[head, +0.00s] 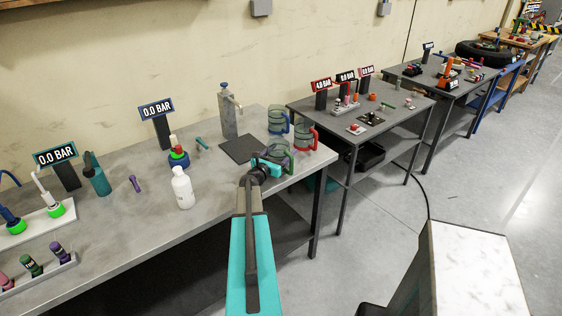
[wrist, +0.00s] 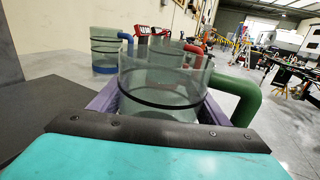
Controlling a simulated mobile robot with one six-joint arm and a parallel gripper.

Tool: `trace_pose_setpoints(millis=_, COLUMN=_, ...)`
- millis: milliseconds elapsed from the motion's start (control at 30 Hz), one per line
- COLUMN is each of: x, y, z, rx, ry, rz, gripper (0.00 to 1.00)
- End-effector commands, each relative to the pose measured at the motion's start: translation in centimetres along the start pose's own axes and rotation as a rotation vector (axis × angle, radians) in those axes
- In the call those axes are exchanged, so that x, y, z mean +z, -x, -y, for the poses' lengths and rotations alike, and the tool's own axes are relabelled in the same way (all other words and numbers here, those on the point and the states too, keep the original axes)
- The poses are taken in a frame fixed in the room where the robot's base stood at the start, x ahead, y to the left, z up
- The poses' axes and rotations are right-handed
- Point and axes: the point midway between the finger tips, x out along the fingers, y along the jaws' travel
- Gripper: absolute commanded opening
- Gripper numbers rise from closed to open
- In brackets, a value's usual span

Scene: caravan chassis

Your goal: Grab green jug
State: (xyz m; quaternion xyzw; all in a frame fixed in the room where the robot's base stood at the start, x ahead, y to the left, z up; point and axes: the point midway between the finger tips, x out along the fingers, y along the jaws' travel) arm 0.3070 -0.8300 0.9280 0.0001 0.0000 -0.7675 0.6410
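The green jug (head: 281,151), a clear tinted jug with a green handle, stands upright on the near grey table. In the wrist view the jug (wrist: 163,88) fills the middle, its green handle (wrist: 240,95) on the right. My gripper (head: 267,167) is at the jug's near side, low down. In the wrist view the purple fingers of my gripper (wrist: 165,108) lie on both sides of the jug. I cannot tell whether they press on it. The jug's base is hidden behind the gripper's teal and black body.
The blue-handled jug (head: 276,121) and red-handled jug (head: 304,135) stand close behind. A dark mat (head: 238,149) and a grey dispenser (head: 228,115) are to the left. A white bottle (head: 182,188) stands farther left. The table's edge is near on the right.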

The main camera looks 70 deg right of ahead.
Motion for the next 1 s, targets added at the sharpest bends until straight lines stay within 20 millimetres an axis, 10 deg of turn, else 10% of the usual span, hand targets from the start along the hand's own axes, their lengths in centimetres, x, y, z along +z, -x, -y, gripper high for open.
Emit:
trace_pose_setpoints(millis=133, x=0.0, y=0.0, z=0.0, rx=0.0, ry=0.0, rz=0.0, gripper=0.44)
trace_pose_setpoints(millis=1000, x=3.5, y=1.2, z=-0.1, rx=0.002, ry=0.0, rz=0.001, gripper=0.44)
